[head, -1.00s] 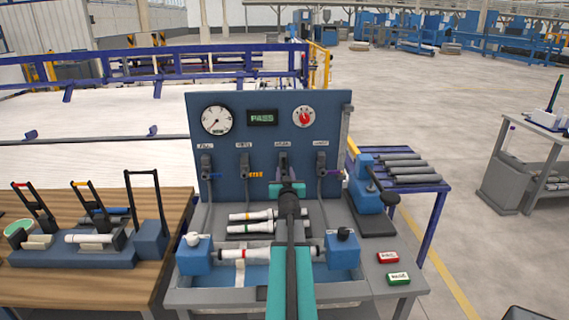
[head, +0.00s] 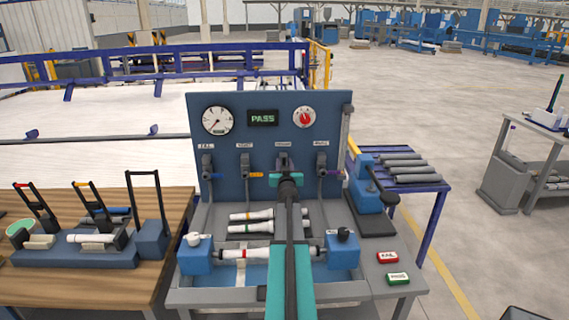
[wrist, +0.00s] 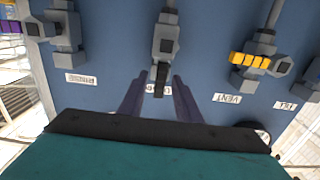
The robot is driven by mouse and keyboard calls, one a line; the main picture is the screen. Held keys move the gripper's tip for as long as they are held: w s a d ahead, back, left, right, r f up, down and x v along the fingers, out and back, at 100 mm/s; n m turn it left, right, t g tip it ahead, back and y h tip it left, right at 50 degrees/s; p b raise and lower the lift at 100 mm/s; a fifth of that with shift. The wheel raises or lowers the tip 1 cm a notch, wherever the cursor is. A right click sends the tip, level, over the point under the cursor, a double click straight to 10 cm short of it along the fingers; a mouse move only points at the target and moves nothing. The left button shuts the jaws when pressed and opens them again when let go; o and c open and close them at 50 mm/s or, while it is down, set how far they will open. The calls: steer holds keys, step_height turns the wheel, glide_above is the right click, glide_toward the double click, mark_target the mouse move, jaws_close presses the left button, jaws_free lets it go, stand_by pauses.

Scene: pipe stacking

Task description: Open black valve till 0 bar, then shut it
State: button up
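The black valve (wrist: 165,40) is on the blue panel (head: 262,107), third from the left in the head view (head: 283,159). Its black lever (wrist: 160,76) points toward my gripper (wrist: 158,98) in the wrist view. My gripper is open, with its two dark fingers on either side of the lever's end and a gap showing on both sides. In the head view my gripper (head: 287,178) is just below the valve and my arm hides the lever. The round gauge (head: 217,120) has its needle toward the lower left; its figures are too small to read.
The yellow-handled vent valve (wrist: 250,60) and a purple-handled valve (head: 321,163) flank the black one. A blue-handled valve (head: 207,165) is farther left. A clamped white pipe (head: 255,253) and several loose pipes lie below.

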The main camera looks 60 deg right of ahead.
steer(key=shift+w+d, duration=0.3)
steer(key=shift+d, duration=0.2)
steer(key=shift+c, duration=0.3)
jaws_close()
